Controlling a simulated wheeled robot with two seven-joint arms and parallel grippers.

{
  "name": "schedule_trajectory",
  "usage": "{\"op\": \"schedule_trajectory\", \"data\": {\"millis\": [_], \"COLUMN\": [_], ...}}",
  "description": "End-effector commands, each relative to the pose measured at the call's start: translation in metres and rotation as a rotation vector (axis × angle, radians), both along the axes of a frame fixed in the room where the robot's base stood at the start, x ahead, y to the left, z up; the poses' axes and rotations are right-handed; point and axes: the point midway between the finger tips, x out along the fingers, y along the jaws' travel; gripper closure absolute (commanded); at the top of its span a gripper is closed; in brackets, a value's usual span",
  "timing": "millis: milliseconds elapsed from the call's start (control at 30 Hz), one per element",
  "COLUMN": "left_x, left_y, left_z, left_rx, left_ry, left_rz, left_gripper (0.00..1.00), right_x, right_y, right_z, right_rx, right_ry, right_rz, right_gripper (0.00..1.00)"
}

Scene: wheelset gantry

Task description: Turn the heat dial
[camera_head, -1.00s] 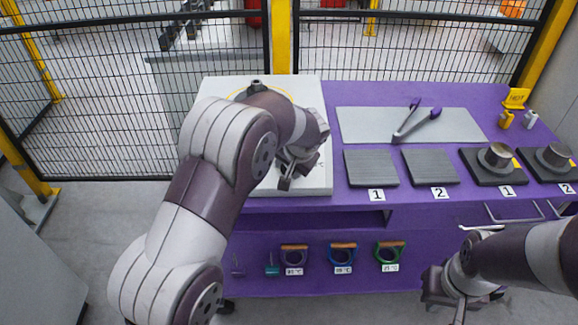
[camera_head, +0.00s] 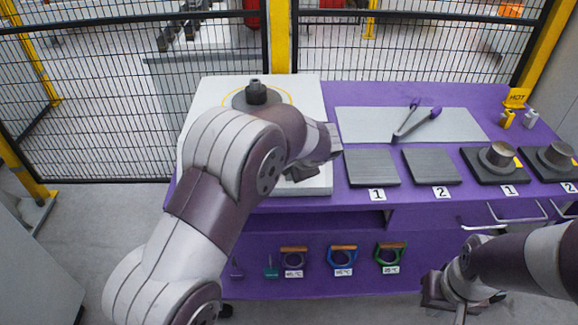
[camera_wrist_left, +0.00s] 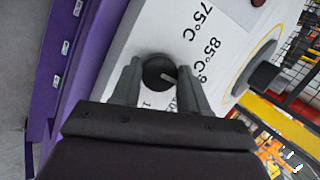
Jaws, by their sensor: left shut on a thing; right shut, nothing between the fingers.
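The heat dial (camera_wrist_left: 159,72) is a round black knob with a light pointer line, on the white panel (camera_wrist_left: 128,42) with printed temperatures such as 75°C and 85°C. My left gripper (camera_wrist_left: 158,72) is shut on the dial, one finger on each side of it. In the head view my left arm hides the dial, and the left gripper (camera_head: 300,172) shows only in part over the white unit's front. My right gripper (camera_head: 458,305) is shut and empty, low at the right in front of the bench.
A black post (camera_head: 256,92) stands on the white unit. Tongs (camera_head: 418,124) lie on a grey plate (camera_head: 355,122). Dark pads (camera_head: 371,168) and black stands with metal cylinders (camera_head: 497,157) line the purple bench (camera_head: 350,92). Colored ring handles (camera_head: 342,257) hang on its front. A mesh fence stands behind.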

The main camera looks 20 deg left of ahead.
Motion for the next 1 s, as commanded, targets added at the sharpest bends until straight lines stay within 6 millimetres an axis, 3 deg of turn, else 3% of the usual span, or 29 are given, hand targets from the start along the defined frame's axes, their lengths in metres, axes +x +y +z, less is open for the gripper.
{"op": "schedule_trajectory", "data": {"millis": [467, 500, 567, 867, 1000], "left_x": [0.0, 0.0, 0.0, -0.001, -0.009], "left_y": [0.0, 0.0, 0.0, -0.001, -0.01], "left_z": [0.0, 0.0, 0.0, 0.001, 0.019], "left_rx": [0.008, 0.008, 0.008, 0.008, 0.006], "left_ry": [0.002, 0.002, 0.002, 0.002, -0.001], "left_rz": [-0.01, -0.01, -0.01, -0.01, -0.012], "left_gripper": [0.86, 0.49, 0.3, 0.3, 0.3], "right_x": [0.0, 0.0, 0.0, 0.0, 0.0], "right_y": [0.0, 0.0, 0.0, 0.0, 0.0], "right_z": [0.0, 0.0, 0.0, 0.0, 0.002], "right_rx": [0.0, 0.0, 0.0, 0.0, 0.0], "right_ry": [0.0, 0.0, 0.0, 0.0, 0.0], "right_rz": [0.0, 0.0, 0.0, 0.0, 0.0], "right_gripper": [1.0, 1.0, 1.0, 1.0, 1.0]}}
